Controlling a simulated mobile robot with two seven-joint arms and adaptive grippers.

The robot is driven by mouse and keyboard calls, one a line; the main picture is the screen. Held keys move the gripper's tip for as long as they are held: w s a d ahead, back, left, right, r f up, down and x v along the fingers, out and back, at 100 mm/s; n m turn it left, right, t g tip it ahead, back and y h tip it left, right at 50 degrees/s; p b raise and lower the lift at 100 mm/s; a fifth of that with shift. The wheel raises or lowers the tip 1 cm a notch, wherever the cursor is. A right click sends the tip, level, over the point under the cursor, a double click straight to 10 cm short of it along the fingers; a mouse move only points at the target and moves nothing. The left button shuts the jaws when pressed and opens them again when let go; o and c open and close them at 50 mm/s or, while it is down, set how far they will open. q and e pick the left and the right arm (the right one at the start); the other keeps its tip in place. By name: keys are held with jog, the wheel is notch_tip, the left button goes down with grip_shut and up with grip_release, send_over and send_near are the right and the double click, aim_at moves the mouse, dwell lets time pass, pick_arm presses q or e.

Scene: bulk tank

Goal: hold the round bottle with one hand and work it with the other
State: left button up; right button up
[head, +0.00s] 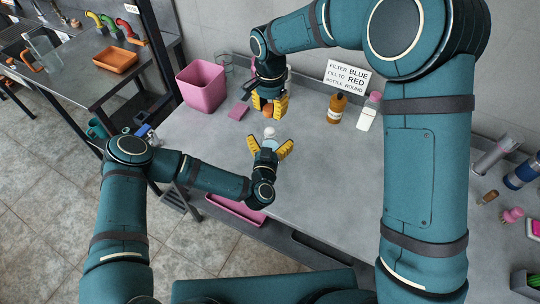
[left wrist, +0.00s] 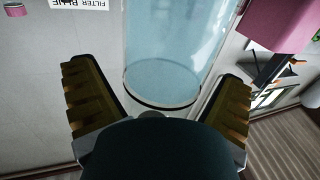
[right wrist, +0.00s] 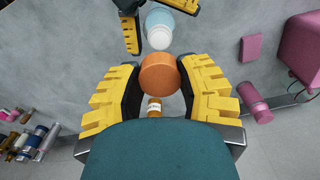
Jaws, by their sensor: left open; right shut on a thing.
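The round bottle, pale blue and see-through with a white top (head: 269,132), is at my left gripper (head: 270,146). In the left wrist view the clear blue body (left wrist: 165,50) lies between the spread fingers, and I cannot tell whether they touch it. The left gripper is open. My right gripper (head: 268,104) is above and behind it, shut on an orange round thing (right wrist: 158,75), which also shows in the head view (head: 268,108). The bottle's white top also shows in the right wrist view (right wrist: 159,39), apart from the orange thing.
A sign (head: 345,77) stands at the back, with an amber bottle (head: 337,108) and a pink-capped white bottle (head: 367,112) before it. A pink bin (head: 202,86) and a pink block (head: 238,112) are at left. The grey table (head: 330,180) is clear at the front.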

pick_arm(q)
jog(key=shift+w+d, duration=0.1)
jog(key=shift+w, duration=0.4)
jog(key=c, duration=1.6)
pick_arm(e)
send_over(270, 134)
jog(key=shift+w+f, duration=0.1)
jog(key=shift+f, duration=2.4)
jog(key=shift+f, duration=0.9)
jog(key=shift+f, duration=0.55)
pick_arm(q)
grip_shut()
